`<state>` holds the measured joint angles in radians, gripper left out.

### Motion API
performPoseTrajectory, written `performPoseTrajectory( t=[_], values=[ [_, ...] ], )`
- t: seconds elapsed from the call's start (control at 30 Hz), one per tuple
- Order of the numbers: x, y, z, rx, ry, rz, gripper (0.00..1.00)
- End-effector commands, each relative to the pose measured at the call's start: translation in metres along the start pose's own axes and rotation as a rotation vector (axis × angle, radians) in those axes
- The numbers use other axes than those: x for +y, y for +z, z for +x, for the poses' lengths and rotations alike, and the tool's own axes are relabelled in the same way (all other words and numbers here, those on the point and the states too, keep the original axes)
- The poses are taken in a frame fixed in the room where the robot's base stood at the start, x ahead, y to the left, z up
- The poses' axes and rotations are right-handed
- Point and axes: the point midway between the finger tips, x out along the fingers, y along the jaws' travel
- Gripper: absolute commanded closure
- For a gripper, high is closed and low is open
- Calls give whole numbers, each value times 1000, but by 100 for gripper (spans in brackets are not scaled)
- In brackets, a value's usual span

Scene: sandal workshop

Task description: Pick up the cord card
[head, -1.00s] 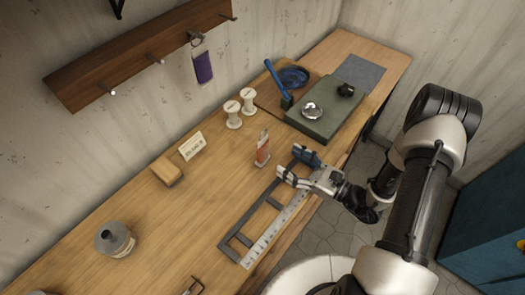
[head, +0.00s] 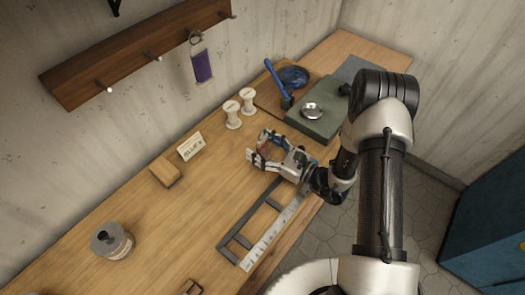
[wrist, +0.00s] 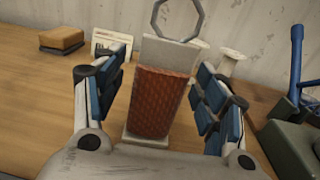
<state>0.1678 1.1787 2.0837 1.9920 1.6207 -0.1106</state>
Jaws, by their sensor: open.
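The cord card (wrist: 158,102) stands upright in the middle of the wrist view, a pale card wound with red-brown cord. Its lower end is at a small pale base (wrist: 146,140), and a grey ring (wrist: 178,18) shows at its top. My gripper (head: 259,147) is open over the bench, with one blue-padded finger on each side of the card. A gap shows between the card and each finger in the wrist view. In the head view my gripper hides most of the card.
A metal frame with a ruler (head: 257,228) lies near the front edge. Two white spools (head: 232,114) and a green block (head: 318,122) stand behind. A small sign (head: 190,146) and a wooden block (head: 165,171) are left. A purple wound card (head: 203,66) hangs from the wall rack.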

Motion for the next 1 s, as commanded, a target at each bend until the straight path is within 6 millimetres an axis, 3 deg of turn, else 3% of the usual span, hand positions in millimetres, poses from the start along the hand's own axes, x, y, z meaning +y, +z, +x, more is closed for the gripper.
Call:
performPoseTrajectory(
  t=[0.17,0.8,1.0],
  values=[
    [0,0,0,0,0,0,40],
    [0,0,-1,1,1,1,83],
    [0,0,0,0,1,0,84]
  ],
)
